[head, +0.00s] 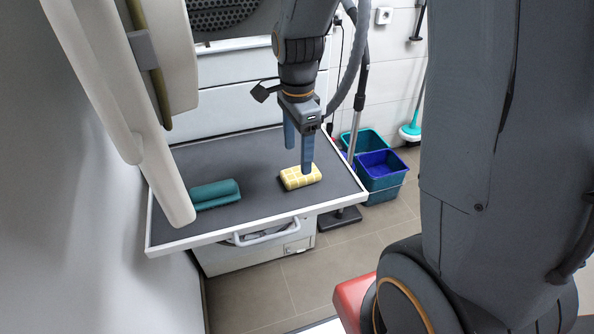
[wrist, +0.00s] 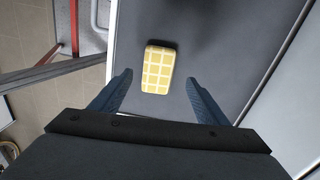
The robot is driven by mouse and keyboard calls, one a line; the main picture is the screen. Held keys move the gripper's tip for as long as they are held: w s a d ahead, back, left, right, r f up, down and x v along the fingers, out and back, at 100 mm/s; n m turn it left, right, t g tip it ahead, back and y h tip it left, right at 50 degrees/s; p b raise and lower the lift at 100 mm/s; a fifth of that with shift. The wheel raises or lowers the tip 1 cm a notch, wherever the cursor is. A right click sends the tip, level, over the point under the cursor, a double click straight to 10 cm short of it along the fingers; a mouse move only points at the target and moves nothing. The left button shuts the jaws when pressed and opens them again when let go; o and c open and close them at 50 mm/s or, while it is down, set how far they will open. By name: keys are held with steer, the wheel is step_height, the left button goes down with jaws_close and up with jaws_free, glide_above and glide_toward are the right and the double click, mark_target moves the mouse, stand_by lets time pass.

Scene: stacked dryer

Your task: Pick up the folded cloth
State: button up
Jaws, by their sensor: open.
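A yellow folded cloth (head: 301,177) with a pale grid pattern lies on the grey tray (head: 240,230), right of its middle. It also shows in the wrist view (wrist: 158,70), just beyond and between the two fingers. My gripper (head: 298,162) is open and empty, pointing down over the tray at the cloth. In the head view one blue finger overlaps the far edge of the cloth; I cannot tell whether it touches. In the wrist view my gripper (wrist: 160,88) has its fingers to either side, apart from the cloth.
A teal rolled cloth (head: 214,193) lies on the tray's left part. A pale open door (head: 125,90) hangs over the tray's left edge. Teal and blue buckets (head: 382,178) stand on the floor to the right. The tray has a raised white rim and a front handle (head: 265,236).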

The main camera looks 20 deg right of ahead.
steer(key=shift+s+d+f+p, duration=0.1)
steer(key=shift+d+f+p, duration=0.1)
steer(key=shift+f, duration=0.4)
steer(key=shift+s+d+f+p, duration=0.1)
steer(key=shift+d+f+p, duration=0.05)
steer(key=shift+f, duration=0.4)
steer(key=shift+f+p, duration=0.6)
steer(key=shift+f, duration=1.45)
steer(key=c, duration=1.1)
steer(key=shift+c, duration=0.2)
step_height(320, 180, up, 10)
steer(key=b, duration=0.2)
